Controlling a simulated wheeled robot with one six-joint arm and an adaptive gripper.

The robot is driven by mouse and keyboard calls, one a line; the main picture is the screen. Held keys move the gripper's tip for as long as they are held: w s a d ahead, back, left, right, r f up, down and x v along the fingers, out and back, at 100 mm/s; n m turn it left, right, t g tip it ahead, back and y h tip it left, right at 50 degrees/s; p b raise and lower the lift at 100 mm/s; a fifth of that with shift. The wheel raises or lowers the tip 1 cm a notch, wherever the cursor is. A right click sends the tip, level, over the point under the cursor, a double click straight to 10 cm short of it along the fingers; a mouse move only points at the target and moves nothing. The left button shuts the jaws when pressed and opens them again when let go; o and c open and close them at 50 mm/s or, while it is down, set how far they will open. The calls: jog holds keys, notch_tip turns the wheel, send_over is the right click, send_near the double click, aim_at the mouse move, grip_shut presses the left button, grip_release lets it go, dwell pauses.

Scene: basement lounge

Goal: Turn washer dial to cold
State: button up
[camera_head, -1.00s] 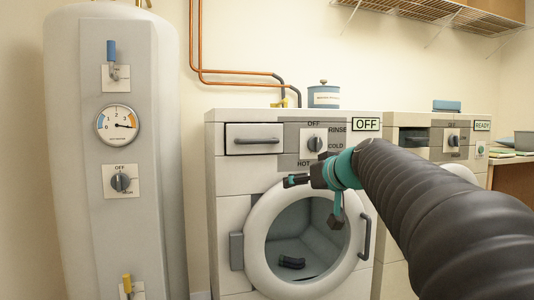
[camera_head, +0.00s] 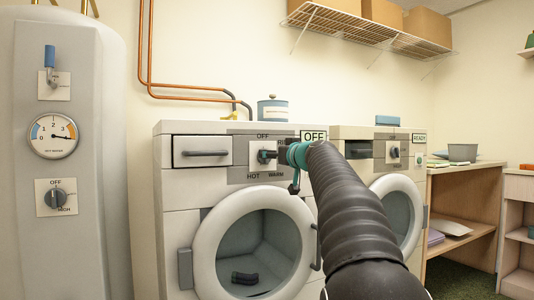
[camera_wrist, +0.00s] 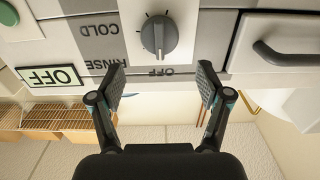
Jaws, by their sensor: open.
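The washer (camera_head: 180,225) stands in the middle of the head view. Its grey dial (camera_wrist: 160,36) shows in the upside-down wrist view, with its pointer mark toward the OFF label. The COLD label (camera_wrist: 98,29) and RINSE label (camera_wrist: 104,63) sit to its left there. The washer display (camera_wrist: 50,77) reads OFF. My gripper (camera_wrist: 162,72) is open and empty, its two fingers spread below the dial in the wrist view, apart from it. In the head view my gripper (camera_head: 273,155) is in front of the dial panel, and it partly hides the dial and labels.
The washer's round door (camera_head: 205,250) is below the panel, with a drawer handle (camera_head: 205,153) to the panel's left. A blue canister (camera_head: 273,110) stands on top. A second machine (camera_head: 413,185) marked READY is at right; a tank (camera_head: 90,110) is at left.

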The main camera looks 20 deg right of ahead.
jog(key=shift+w+a+p, duration=0.1)
jog(key=shift+w+p, duration=0.95)
jog(key=shift+w, duration=1.9)
jog(key=c, duration=1.1)
jog(key=shift+c, duration=0.2)
jog(key=shift+m, duration=0.3)
jog(key=shift+d+f+m+p, duration=0.25)
jog(key=shift+m+p, duration=0.1)
jog(key=shift+m, duration=2.85)
jog(key=shift+d+f+m+p, duration=0.25)
jog(key=shift+m+p, duration=0.15)
jog(key=shift+m, duration=2.8)
jog(key=shift+d+f+m+p, duration=0.15)
jog(key=shift+f+m+p, duration=0.15)
jog(key=shift+m, duration=2.9)
